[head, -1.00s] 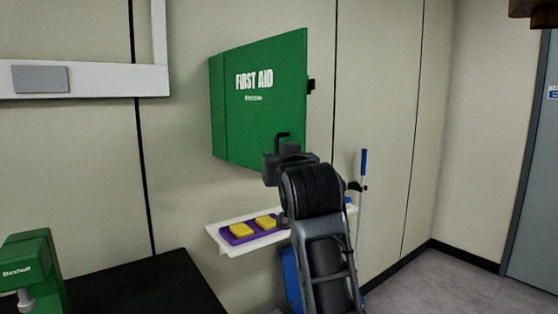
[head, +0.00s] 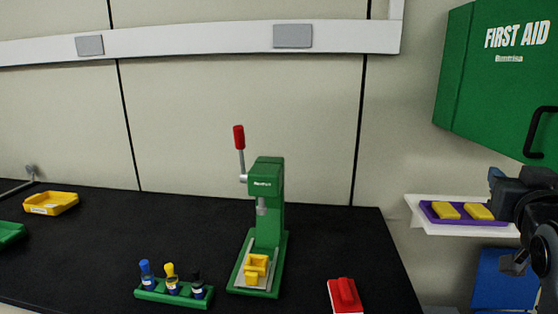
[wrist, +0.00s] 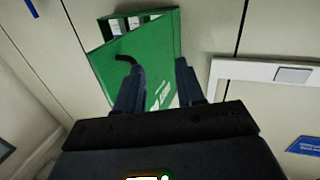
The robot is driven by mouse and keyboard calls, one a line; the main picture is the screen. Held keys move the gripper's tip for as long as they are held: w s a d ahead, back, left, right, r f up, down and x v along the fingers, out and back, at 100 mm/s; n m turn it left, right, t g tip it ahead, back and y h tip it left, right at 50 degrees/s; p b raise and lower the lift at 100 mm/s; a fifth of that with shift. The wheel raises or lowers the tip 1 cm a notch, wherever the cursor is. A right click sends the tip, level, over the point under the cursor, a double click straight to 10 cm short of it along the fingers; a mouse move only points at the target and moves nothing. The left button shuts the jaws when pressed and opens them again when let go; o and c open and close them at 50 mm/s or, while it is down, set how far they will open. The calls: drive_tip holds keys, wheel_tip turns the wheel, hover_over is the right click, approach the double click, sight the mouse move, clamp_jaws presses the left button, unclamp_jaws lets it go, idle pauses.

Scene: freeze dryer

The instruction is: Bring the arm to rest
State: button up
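My arm and gripper (head: 498,182) show at the right edge of the head view, in front of the wall shelf's right end and below the green first aid cabinet (head: 490,90). In the wrist view my gripper (wrist: 157,75) has its two dark fingers well apart, with nothing held between them. The green cabinet (wrist: 150,75) lies beyond the fingers, with its black handle near the left finger. White items show past the cabinet's upper edge. I cannot tell exactly how far the fingertips are from the cabinet.
A white wall shelf (head: 415,213) holds a purple tray with two yellow blocks. The black bench (head: 90,225) carries a green press (head: 268,195), a green vial rack (head: 150,295), a red block (head: 345,295) and a yellow bin (head: 50,203). A blue bin (head: 500,280) stands below the shelf.

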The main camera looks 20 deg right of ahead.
drive_tip(key=s+a+f+n+t+y, duration=0.1)
drive_tip(key=s+a+f+n+y, duration=0.3)
drive_tip(key=a+f, duration=0.55)
drive_tip(key=s+a+f+n+t+y, duration=0.2)
drive_tip(key=s+a+f+y, duration=0.3)
drive_tip(key=a+f, duration=0.45)
drive_tip(key=s+a+f+n+y, duration=0.1)
drive_tip(key=s+a, duration=0.3)
drive_tip(key=s, duration=0.7)
drive_tip(key=s+a+f+g+y, duration=0.1)
drive_tip(key=s+a, duration=0.3)
drive_tip(key=s, duration=0.7)
drive_tip(key=shift+a+f+n+y, duration=0.2)
drive_tip(key=shift+f+n+y, duration=0.2)
drive_tip(key=shift+f+y, duration=0.2)
drive_tip(key=shift+d, duration=0.1)
